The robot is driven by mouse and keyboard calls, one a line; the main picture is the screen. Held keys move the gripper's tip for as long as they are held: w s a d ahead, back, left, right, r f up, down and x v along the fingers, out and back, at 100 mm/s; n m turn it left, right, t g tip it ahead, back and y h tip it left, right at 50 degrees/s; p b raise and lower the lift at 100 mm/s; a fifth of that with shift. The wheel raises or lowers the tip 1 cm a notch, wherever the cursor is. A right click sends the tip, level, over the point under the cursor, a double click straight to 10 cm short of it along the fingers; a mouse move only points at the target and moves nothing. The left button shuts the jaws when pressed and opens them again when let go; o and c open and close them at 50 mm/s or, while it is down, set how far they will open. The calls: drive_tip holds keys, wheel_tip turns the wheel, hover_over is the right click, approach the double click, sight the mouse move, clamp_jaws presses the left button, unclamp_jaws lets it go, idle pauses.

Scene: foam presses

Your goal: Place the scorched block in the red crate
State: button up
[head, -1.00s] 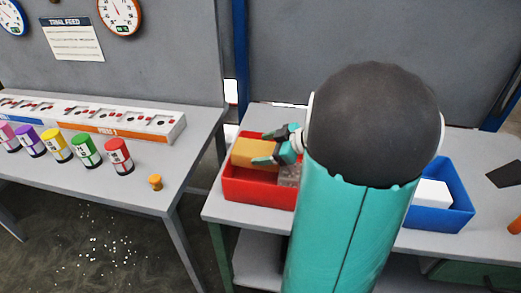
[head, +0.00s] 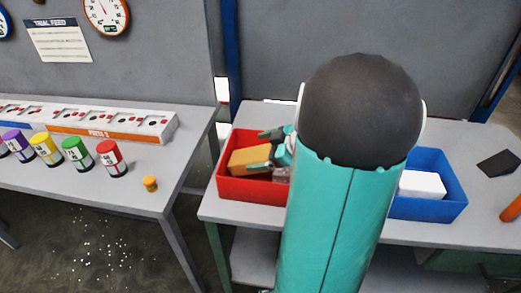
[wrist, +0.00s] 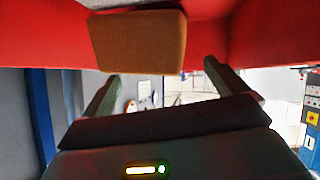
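The scorched block (head: 250,159), orange-brown, lies tilted inside the red crate (head: 243,190) in the head view. In the wrist view the block (wrist: 138,42) shows its browned face against the red crate wall (wrist: 45,35), just beyond my fingertips. My gripper (head: 274,145) is at the crate's right part, beside the block. In the wrist view my gripper's (wrist: 162,72) two fingers are spread apart with nothing between them. My arm hides the crate's right end.
A blue crate (head: 445,205) with a white block (head: 422,185) stands to the right. Coloured canisters (head: 110,158) and a small orange cylinder (head: 150,184) stand on the left table (head: 130,195).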

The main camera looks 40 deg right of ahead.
drive_tip(key=shift+w+f, duration=0.1)
drive_tip(key=shift+w, duration=0.05)
drive_tip(key=shift+s+r, duration=0.2)
drive_tip(key=shift+r, duration=0.15)
drive_tip(key=v, duration=1.2)
wheel_tip(320, 180, up, 12)
drive_tip(key=m+t+h, duration=0.4)
drive_tip(key=h, duration=0.5)
hover_over(252, 152)
drive_tip(key=a+m+g+h, duration=0.1)
drive_tip(key=a+m, duration=0.1)
drive_tip(key=s+a+f+g+y, duration=0.1)
drive_tip(key=s+a+f+g, duration=0.1)
drive_tip(key=s+a, duration=0.3)
drive_tip(key=s+a+f+m+g+y, duration=0.1)
drive_tip(key=s+a+f+g+y, duration=0.1)
drive_tip(key=a, duration=1)
drive_tip(key=s+a+f+g+y, duration=0.2)
drive_tip(key=s+a+f+g, duration=0.2)
drive_tip(key=s+a, duration=0.3)
drive_tip(key=shift+s+a+f, duration=0.35)
drive_tip(key=shift+a+f, duration=0.45)
drive_tip(key=shift+a, duration=0.1)
